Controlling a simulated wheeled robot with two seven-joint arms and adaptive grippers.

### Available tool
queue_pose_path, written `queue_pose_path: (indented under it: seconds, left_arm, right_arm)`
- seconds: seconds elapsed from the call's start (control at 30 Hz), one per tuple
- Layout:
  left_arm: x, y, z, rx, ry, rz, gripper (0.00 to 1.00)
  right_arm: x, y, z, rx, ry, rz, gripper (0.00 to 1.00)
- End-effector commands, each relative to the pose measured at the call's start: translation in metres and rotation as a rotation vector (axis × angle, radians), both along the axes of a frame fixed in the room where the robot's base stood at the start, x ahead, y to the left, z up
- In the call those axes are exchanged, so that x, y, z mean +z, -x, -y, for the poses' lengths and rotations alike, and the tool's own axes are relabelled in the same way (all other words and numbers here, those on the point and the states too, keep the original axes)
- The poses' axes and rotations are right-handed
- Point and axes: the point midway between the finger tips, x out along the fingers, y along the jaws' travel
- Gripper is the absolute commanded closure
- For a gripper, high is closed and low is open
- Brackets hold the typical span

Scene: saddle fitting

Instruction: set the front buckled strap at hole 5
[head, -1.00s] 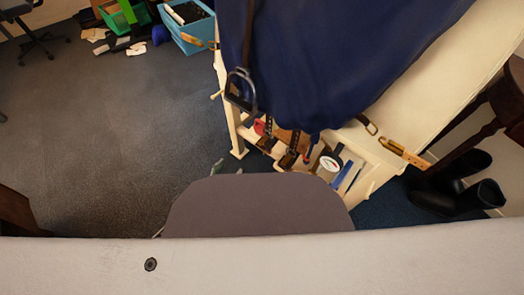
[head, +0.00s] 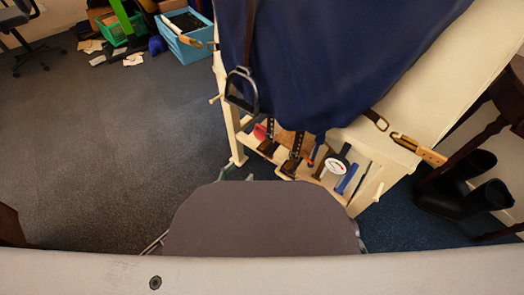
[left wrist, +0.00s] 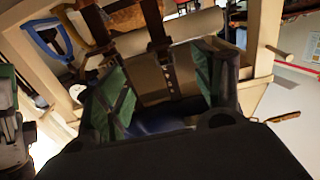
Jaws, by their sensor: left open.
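A dark blue pad (head: 335,60) covers the saddle on a cream stand (head: 237,140). Two dark brown straps hang below its edge, a left one (head: 269,142) and a right one (head: 293,158). I cannot tell for certain which is the front one. In the left wrist view a dark strap with a row of holes (left wrist: 167,68) hangs between and beyond the green-padded fingers of my left gripper (left wrist: 165,88). The gripper is open, and contact with the strap is not clear. In the head view only a bit of it shows past my grey body.
A metal stirrup (head: 241,90) hangs left of the straps. A shelf behind them holds a white round gauge (head: 334,166) and a blue tool (head: 347,179). A tan strap (head: 420,150) and a buckle (head: 376,119) lie at right. Black boots (head: 480,195) stand on the floor.

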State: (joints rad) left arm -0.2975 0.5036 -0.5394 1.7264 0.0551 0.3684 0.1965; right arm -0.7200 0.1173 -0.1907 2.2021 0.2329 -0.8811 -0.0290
Motion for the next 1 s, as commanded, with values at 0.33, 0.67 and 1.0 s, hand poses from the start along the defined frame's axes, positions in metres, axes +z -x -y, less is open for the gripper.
queue_pose_path:
  seconds: [0.33, 0.67, 1.0]
  left_arm:
    - [-0.001, -0.015, 0.012, 0.000, 0.001, 0.002, 0.32]
    - [-0.002, -0.042, 0.033, 0.000, 0.000, 0.001, 0.32]
    - [-0.001, -0.070, 0.054, 0.000, 0.000, 0.001, 0.32]
  right_arm:
    - [-0.008, -0.001, -0.001, -0.001, -0.009, 0.010, 0.59]
    - [-0.019, -0.003, -0.004, 0.002, -0.027, 0.025, 0.59]
    - [-0.033, -0.003, -0.006, 0.008, -0.042, 0.034, 0.59]
